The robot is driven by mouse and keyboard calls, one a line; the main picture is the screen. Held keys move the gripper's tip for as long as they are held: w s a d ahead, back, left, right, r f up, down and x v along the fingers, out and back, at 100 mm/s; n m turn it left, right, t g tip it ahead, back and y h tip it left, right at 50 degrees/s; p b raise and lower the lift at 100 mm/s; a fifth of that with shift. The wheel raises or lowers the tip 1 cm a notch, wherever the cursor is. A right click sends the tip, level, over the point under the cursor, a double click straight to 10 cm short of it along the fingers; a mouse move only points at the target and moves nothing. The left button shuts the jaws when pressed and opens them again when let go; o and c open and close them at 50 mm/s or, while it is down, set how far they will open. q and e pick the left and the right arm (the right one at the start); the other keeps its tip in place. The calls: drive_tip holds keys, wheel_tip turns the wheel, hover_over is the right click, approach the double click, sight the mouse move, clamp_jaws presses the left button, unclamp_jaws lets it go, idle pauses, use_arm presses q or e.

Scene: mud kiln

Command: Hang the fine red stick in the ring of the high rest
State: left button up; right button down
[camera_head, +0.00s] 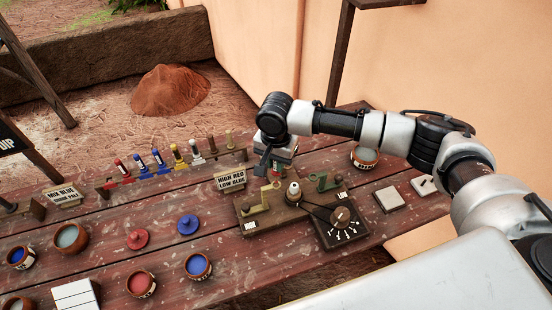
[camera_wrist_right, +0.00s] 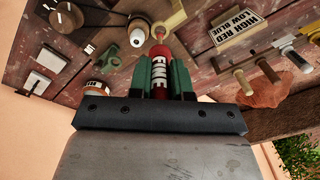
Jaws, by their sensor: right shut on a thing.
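My right gripper (camera_head: 270,168) hangs above the wooden board (camera_head: 292,205) with the two rests. In the right wrist view it (camera_wrist_right: 160,80) is shut on the fine red stick (camera_wrist_right: 159,75), labelled FINE, between its green fingers. The stick's red end shows close to a white knob; whether it touches cannot be told. The board carries a yellow rest (camera_head: 257,207) on the left and a green rest (camera_head: 325,182) on the right; the green rest also shows in the right wrist view (camera_wrist_right: 109,60). Which is higher is unclear. My left gripper is out of view.
A sign reading HIGH RED LOW BLUE (camera_head: 230,179) stands left of the board. A rack (camera_head: 130,181) with several coloured sticks is behind. A dial box (camera_head: 340,227) is in front. Pots and red and blue lids lie at the left.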

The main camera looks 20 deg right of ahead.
sight(276, 175)
drive_tip(key=shift+f, duration=0.2)
idle(0.5)
drive_tip(key=shift+f, duration=0.35)
drive_tip(key=shift+f, duration=0.55)
drive_tip(key=shift+f, duration=0.3)
drive_tip(key=shift+f, duration=0.15)
idle(0.4)
drive_tip(key=shift+f+p, duration=0.3)
drive_tip(key=shift+f, duration=0.25)
drive_tip(key=shift+f+p, duration=0.4)
drive_tip(key=shift+f, duration=0.4)
idle(0.5)
